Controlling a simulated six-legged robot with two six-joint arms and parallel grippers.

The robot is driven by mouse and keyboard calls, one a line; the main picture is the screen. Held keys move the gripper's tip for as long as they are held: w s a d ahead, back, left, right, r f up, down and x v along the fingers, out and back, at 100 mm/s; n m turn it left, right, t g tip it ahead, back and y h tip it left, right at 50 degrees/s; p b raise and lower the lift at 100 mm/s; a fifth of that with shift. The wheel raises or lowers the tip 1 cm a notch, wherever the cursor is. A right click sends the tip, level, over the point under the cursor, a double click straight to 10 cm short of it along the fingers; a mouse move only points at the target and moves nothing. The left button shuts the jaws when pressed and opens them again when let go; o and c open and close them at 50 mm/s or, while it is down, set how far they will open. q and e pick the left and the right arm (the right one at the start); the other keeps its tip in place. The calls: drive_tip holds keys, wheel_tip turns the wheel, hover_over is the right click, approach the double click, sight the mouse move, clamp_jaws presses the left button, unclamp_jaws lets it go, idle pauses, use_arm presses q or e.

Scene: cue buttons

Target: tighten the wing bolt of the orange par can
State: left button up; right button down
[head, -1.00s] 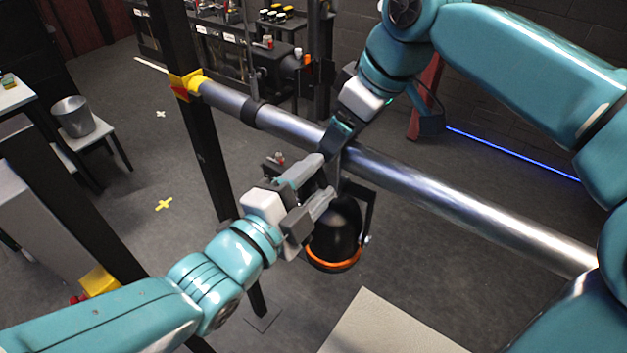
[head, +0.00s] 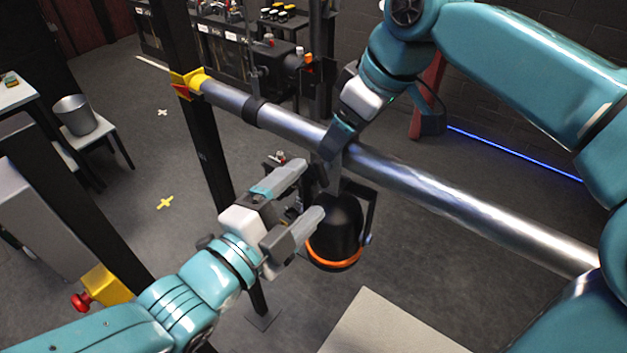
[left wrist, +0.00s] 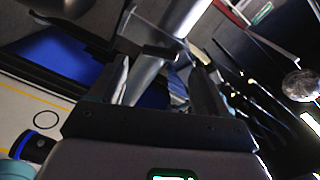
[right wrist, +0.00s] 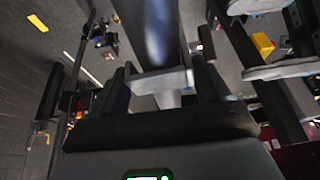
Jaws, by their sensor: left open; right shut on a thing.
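The orange par can (head: 340,222) has a black body and an orange rim (head: 336,262). It hangs upright below the silver pipe (head: 425,190) by a dark yoke (head: 370,213) and a grey clamp (head: 333,178). My right gripper (head: 337,142) is at the pipe, shut on the clamp, which shows between its fingers in the right wrist view (right wrist: 163,82). My left gripper (head: 308,190) is open just left of the clamp, with one finger in front of the can's top. Nothing shows held in it. I cannot make out the wing bolt.
A black upright (head: 200,140) carries the pipe's far end in a yellow bracket (head: 190,83). A red button on a yellow box (head: 100,286) is at lower left. A bucket (head: 75,115) stands on a stool. A pale panel (head: 390,325) lies below the can.

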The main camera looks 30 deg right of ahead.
sight(318, 174)
use_arm(q)
drive_tip(key=v, duration=0.8)
drive_tip(key=shift+a, duration=0.1)
drive_tip(key=c, duration=0.6)
drive_tip(key=shift+n, duration=0.5)
drive_tip(key=shift+c, duration=0.6)
drive_tip(key=w+d+n, duration=0.1)
drive_tip(key=d+n, duration=0.2)
drive_tip(key=n, duration=0.3)
drive_tip(key=w+d+n+t, duration=0.1)
drive_tip(key=w+d+n, duration=0.1)
drive_tip(key=d+n, duration=0.2)
drive_tip(key=w+d+n, duration=0.2)
drive_tip(key=d+n, duration=0.2)
drive_tip(key=n, duration=0.4)
drive_tip(key=shift+t+y, duration=0.4)
